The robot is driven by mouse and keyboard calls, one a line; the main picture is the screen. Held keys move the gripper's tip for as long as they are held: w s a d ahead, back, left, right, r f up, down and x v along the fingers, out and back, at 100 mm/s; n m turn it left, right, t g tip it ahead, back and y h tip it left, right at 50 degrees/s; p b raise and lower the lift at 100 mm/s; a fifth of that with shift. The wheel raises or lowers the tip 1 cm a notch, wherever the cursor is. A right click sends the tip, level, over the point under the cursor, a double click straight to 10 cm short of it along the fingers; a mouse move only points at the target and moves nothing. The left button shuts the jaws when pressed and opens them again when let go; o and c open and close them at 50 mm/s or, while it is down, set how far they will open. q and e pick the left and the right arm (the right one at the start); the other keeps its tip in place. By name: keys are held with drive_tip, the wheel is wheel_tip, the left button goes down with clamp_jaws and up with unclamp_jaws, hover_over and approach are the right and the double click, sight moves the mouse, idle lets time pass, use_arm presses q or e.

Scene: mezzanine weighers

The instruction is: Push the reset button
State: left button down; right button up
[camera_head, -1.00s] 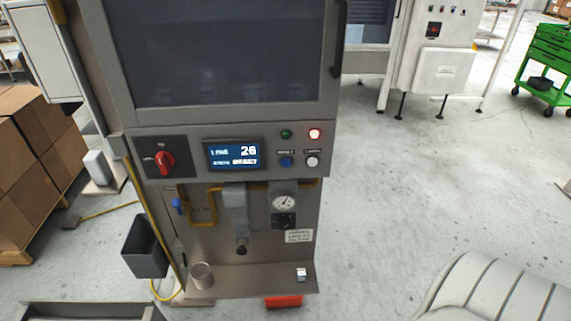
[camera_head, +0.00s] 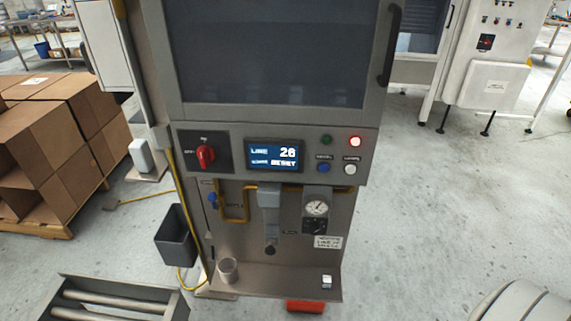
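The control panel (camera_head: 228,172) of a grey machine faces me near the middle of the head view. A blue button (camera_head: 323,168) sits right of the screen, under a small label that appears to read RESET. A white button (camera_head: 350,169) is just right of it. Above them are a dark green lamp or button (camera_head: 326,140) and a glowing red lamp (camera_head: 355,141). The screen (camera_head: 272,155) shows LINE 26 and the word RESET. Neither of my grippers is in view, and nothing covers the buttons.
A red rotary switch (camera_head: 205,155) is left of the screen. A door handle (camera_head: 388,45) stands out above right. Below are a gauge (camera_head: 316,208), a cup (camera_head: 228,270) and a dark bin (camera_head: 176,237). Cartons (camera_head: 40,150) stand left. Floor to the right is largely clear.

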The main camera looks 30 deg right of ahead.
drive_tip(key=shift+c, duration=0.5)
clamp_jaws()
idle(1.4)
